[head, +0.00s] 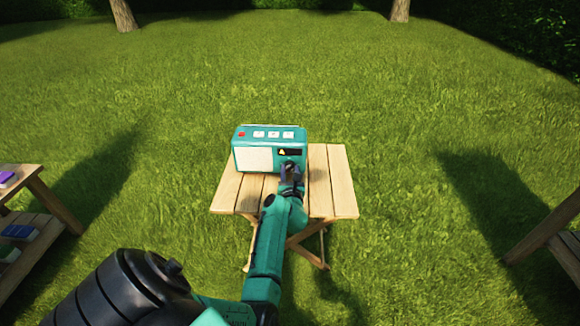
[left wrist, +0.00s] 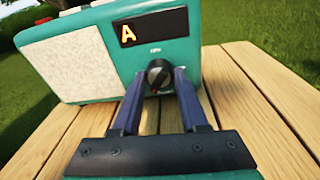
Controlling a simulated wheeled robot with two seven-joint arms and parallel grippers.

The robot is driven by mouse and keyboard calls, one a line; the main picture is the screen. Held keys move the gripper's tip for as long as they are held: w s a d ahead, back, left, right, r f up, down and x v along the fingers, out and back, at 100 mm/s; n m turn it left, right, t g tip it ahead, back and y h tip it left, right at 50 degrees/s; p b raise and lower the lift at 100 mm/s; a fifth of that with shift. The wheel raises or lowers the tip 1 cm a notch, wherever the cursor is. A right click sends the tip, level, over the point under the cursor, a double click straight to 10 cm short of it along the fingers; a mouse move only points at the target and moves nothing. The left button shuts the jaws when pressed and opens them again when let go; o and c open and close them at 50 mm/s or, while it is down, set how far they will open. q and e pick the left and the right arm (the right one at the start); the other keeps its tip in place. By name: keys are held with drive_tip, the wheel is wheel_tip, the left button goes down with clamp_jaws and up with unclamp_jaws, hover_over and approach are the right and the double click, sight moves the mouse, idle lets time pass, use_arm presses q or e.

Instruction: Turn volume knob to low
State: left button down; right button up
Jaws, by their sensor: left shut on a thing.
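A teal radio (head: 270,134) stands on a small wooden table (head: 336,180), with a pale speaker panel on the left of its front. In the left wrist view the radio (left wrist: 110,40) has a dark display (left wrist: 153,27) with an orange letter A. Below it is a black round volume knob (left wrist: 158,74) with a light pointer mark; its exact setting is hard to read. My left gripper (head: 291,170) reaches the radio's front. In the left wrist view its two fingers (left wrist: 159,82) are shut on the knob from either side. My right gripper is not seen.
The radio's top has a red button (head: 242,134) and several white buttons. Bare planks lie right of and in front of the radio. A wooden shelf (head: 30,180) stands at left and another wooden piece (head: 550,230) at right. Grass lies all around.

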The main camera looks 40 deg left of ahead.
use_arm(q)
drive_tip(key=n+p, duration=0.2)
drive_tip(key=n, duration=0.2)
drive_tip(key=n+h+p, duration=0.1)
drive_tip(key=n+p, duration=0.1)
drive_tip(key=n, duration=0.2)
drive_tip(key=shift+a+r+t+p, duration=0.1)
drive_tip(key=shift+r+t+p, duration=0.05)
drive_tip(key=shift+t+p, duration=0.2)
drive_tip(key=shift+n+h, duration=0.3)
drive_tip(key=shift+n, duration=0.2)
drive_tip(key=n+p, duration=0.1)
drive_tip(key=n, duration=0.2)
drive_tip(key=shift+t, duration=0.35)
drive_tip(key=n+p, duration=0.1)
drive_tip(key=n, duration=0.2)
drive_tip(key=shift+s+a+n+h, duration=0.1)
drive_tip(key=shift+n+h, duration=0.2)
drive_tip(key=shift+h, duration=0.1)
drive_tip(key=n+t, duration=0.1)
drive_tip(key=n, duration=0.3)
drive_tip(key=shift+f+n, duration=0.15)
drive_tip(key=shift+n, duration=0.9)
drive_tip(key=shift+f+n, duration=0.1)
drive_tip(key=shift+n, duration=0.95)
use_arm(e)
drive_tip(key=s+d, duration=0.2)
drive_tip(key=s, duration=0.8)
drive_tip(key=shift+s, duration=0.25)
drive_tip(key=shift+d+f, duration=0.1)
